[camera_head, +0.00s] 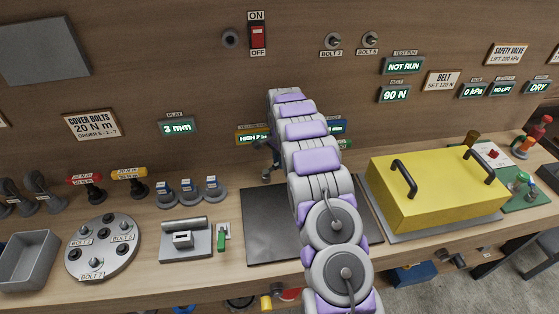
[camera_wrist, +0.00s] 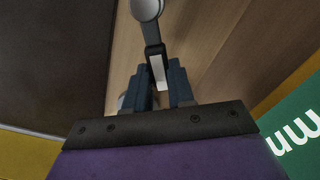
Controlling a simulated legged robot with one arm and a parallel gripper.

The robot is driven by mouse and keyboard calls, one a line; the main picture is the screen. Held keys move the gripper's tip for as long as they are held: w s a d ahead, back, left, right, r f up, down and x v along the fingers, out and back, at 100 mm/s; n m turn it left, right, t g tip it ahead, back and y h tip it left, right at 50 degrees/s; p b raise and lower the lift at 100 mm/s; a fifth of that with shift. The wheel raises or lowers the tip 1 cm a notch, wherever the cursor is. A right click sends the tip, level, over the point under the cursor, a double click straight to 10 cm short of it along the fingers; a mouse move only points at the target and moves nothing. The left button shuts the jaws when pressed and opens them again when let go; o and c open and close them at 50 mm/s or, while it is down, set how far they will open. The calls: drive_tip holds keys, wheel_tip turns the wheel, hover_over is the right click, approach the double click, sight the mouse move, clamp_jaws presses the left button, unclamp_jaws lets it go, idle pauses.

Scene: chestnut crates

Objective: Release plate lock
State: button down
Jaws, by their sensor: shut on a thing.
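My gripper (camera_wrist: 165,82) is shut on a small grey lever (camera_wrist: 148,35) with a rounded head, a black band and a pale end. The pale end sits between my dark blue fingers in the wrist view. No label on it is readable, so I cannot tell whether it is the plate lock. In the head view, my arm reaches over the bench to the back wall and hides most of the gripper and the lever. A dark flat plate (camera_head: 260,225) lies on the bench below my arm. Its right part is partly hidden.
A yellow cover (camera_head: 430,190) with two black handles stands to the right of my arm. To the left are a grey fixture (camera_head: 184,243) with a green lever (camera_head: 221,240), a round bolt plate (camera_head: 100,265) and a grey tray (camera_head: 28,262). Lit signs line the wall.

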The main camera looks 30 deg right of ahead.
drive_tip(key=s+m+p, duration=0.1)
drive_tip(key=m+p, duration=0.1)
drive_tip(key=s+m+p, duration=0.2)
drive_tip(key=m, duration=0.1)
drive_tip(key=shift+r, duration=0.2)
drive_tip(key=s+m+p, duration=0.1)
drive_tip(key=m+p, duration=0.1)
drive_tip(key=m, duration=0.1)
drive_tip(key=shift+s+a+m, duration=0.3)
drive_tip(key=shift+s+a, duration=0.05)
drive_tip(key=shift+s, duration=0.05)
drive_tip(key=shift+s+a+m+p, duration=0.35)
drive_tip(key=shift+m+p, duration=0.1)
drive_tip(key=shift+m, duration=0.4)
drive_tip(key=shift+s+a+m+p, duration=0.25)
drive_tip(key=shift+m+p, duration=0.2)
drive_tip(key=shift+m, duration=0.4)
drive_tip(key=shift+f, duration=0.1)
drive_tip(key=c, duration=1)
unclamp_jaws()
drive_tip(key=shift+s, duration=0.1)
drive_tip(key=shift+o, duration=0.2)
